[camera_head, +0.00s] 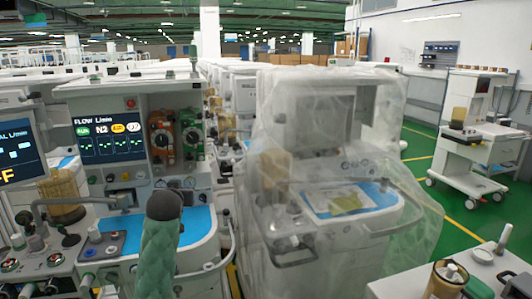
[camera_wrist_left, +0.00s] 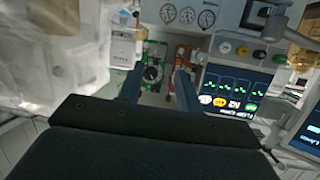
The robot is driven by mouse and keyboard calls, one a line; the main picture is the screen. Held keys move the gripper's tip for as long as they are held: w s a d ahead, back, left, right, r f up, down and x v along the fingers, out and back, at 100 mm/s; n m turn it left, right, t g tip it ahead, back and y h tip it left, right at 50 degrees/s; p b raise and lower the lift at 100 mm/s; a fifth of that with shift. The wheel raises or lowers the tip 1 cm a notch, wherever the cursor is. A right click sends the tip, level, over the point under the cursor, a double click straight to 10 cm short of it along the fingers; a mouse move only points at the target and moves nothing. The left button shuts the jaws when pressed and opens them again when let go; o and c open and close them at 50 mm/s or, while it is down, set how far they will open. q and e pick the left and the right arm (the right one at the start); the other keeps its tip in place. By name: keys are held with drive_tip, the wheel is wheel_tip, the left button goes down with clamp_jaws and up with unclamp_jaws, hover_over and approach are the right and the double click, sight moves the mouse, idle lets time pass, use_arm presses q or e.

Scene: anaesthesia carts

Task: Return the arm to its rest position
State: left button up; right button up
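My left gripper (camera_wrist_left: 159,77) shows in the left wrist view. Its two dark bluish fingers stand apart, with nothing held between them. Past the gap are the green vaporizer (camera_wrist_left: 152,74) and the orange vaporizer (camera_wrist_left: 182,60) of an anaesthesia cart, seen upside down. I cannot judge the distance, but no contact shows. A wide black part of my gripper fills the bottom of that view. The same green vaporizer (camera_head: 162,137) and orange vaporizer (camera_head: 192,133) show there on the cart's front. My right gripper is in no view.
The cart's flow display (camera_head: 107,131) and blue worktop (camera_head: 135,237) are at left. A dark-topped green quilted piece (camera_head: 160,250) rises before it. A plastic-covered cart (camera_head: 410,245) stands at centre right. A grey tabletop (camera_head: 400,289) is at lower right. Green floor (camera_head: 468,237) lies open beyond.

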use_arm(q)
drive_tip(key=s+d+f+m+g+h, duration=0.1)
drive_tip(key=s+d+f+g, duration=0.2)
drive_tip(key=s+f, duration=1)
drive_tip(key=s+d+f+m+g+h, duration=0.1)
drive_tip(key=s+d+f+g, duration=0.3)
drive_tip(key=s+f, duration=0.9)
drive_tip(key=s+d+f+g+h, duration=0.1)
drive_tip(key=s+d+f+g, duration=0.3)
drive_tip(key=s+f, duration=1)
drive_tip(key=s+g, duration=0.2)
drive_tip(key=s, duration=1.4)
drive_tip(key=shift+m, duration=0.4)
